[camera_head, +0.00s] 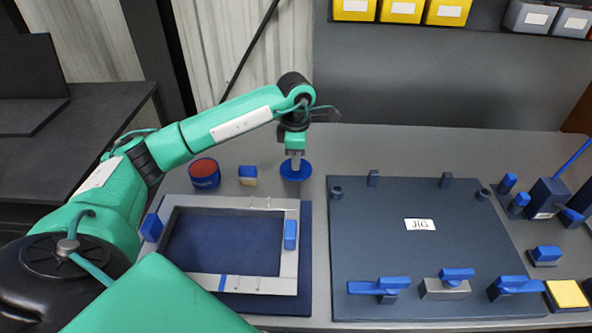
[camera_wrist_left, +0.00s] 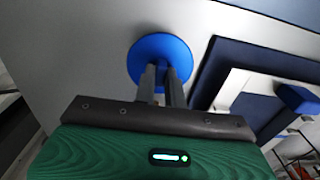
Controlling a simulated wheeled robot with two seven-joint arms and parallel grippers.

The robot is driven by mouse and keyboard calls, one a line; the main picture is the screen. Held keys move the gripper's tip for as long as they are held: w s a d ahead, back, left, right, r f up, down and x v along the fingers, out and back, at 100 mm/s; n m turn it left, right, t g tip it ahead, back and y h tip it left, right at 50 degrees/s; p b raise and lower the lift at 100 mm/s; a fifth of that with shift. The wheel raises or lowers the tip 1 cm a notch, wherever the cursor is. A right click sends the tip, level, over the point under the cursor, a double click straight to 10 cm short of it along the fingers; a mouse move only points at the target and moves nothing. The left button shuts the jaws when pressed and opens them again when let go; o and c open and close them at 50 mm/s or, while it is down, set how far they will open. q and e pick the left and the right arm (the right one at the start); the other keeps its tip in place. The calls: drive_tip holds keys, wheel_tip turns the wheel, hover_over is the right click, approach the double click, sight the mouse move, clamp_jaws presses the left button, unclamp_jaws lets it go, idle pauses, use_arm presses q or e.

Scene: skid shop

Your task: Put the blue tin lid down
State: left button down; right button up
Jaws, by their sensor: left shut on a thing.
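The blue tin lid (camera_head: 296,172) is a round disc with a small raised grip in its middle. My left gripper (camera_head: 295,160) points down and is shut on that grip. In the left wrist view the lid (camera_wrist_left: 150,48) lies just beyond the fingertips (camera_wrist_left: 162,75). It is at or very near the grey bench top; I cannot tell whether it touches. An open blue tin (camera_head: 204,174) with red contents stands to the left. My right gripper is not in view.
A blue and tan block (camera_head: 248,175) stands between tin and lid. A grey frame (camera_head: 210,281) on a dark blue mat lies in front. The dark JIG plate (camera_head: 400,250) with clamps is to the right. Bare bench (camera_head: 420,150) lies behind it.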

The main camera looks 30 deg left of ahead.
use_arm(q)
drive_tip(key=shift+f, duration=0.55)
wheel_tip(320, 180, down, 3)
drive_tip(key=shift+f, duration=0.2)
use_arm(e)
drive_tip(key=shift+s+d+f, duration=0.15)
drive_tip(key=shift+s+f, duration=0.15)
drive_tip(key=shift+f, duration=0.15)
use_arm(q)
drive_tip(key=shift+f, duration=0.1)
drive_tip(key=c, duration=1.5)
unclamp_jaws()
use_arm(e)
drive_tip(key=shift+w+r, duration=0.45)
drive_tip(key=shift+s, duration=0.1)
